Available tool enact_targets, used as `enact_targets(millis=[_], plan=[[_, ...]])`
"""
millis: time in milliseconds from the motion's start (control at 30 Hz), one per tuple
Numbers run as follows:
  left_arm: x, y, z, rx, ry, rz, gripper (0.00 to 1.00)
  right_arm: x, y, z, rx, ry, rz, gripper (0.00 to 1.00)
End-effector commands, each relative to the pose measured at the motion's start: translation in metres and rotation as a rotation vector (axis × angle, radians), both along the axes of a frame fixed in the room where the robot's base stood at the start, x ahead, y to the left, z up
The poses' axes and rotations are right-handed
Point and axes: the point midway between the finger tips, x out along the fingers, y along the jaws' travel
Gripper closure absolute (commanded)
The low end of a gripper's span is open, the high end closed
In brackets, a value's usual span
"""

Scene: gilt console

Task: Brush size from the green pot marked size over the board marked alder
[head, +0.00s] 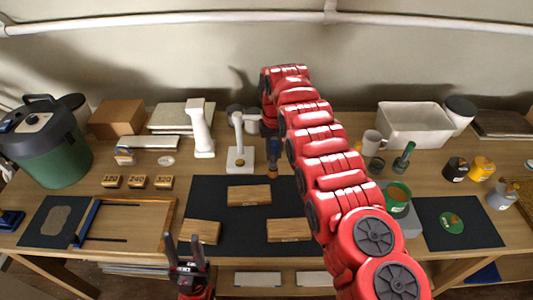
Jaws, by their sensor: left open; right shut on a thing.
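Three wooden boards lie on the dark mat (240,222): a back board (249,194), a left board (203,231) and a right board (289,230). Their markings are too small to read, so I cannot tell which is alder. A green pot (397,201) with brown contents stands at the right; its label is unreadable. My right gripper (271,138) is shut on a brush (274,156), held bristles down just beyond the back board's right end. I cannot tell whether the bristles touch anything. My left gripper (187,250) is open and empty at the front, below the left board.
My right arm crosses the bench's middle right. A white lamp-like stand (240,158) is close left of the brush. A white column (201,130), green canister (48,145), wooden tray (122,225), white bin (413,124), mug (372,143) and small jars (481,168) stand around.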

Motion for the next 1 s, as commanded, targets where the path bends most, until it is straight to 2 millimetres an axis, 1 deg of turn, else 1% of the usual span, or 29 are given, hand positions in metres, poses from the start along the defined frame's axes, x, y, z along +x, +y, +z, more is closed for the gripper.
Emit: enact_targets(millis=[100, 167, 233, 400, 667, 867, 967, 1000], plan=[[0.0, 0.0, 0.007, 0.0, 0.0, 0.0, 0.5, -0.002, 0.008, 0.003, 0.001, -0.002, 0.014, 1.0], [0.0, 0.0, 0.01, 0.0, 0.0, 0.0, 0.5, -0.001, 0.007, 0.001, 0.0, -0.004, 0.017, 1.0], [0.0, 0.0, 0.01, 0.0, 0.0, 0.0, 0.5, -0.003, 0.013, -0.001, 0.001, -0.002, 0.025, 1.0], [0.0, 0.0, 0.012, 0.0, 0.0, 0.0, 0.5, -0.004, 0.014, -0.002, 0.0, -0.001, 0.028, 1.0], [0.0, 0.0, 0.022, 0.0, 0.0, 0.0, 0.5, -0.01, 0.022, -0.003, 0.0, -0.003, 0.049, 1.0], [0.0, 0.0, 0.018, 0.0, 0.0, 0.0, 0.5, -0.011, 0.022, -0.015, 0.0, 0.0, 0.051, 1.0], [0.0, 0.0, 0.015, 0.0, 0.0, 0.0, 0.5, -0.012, 0.022, -0.025, -0.001, 0.004, 0.051, 1.0], [0.0, 0.0, 0.011, 0.0, 0.0, 0.0, 0.5, -0.012, 0.022, -0.031, -0.001, 0.004, 0.05, 1.0]])
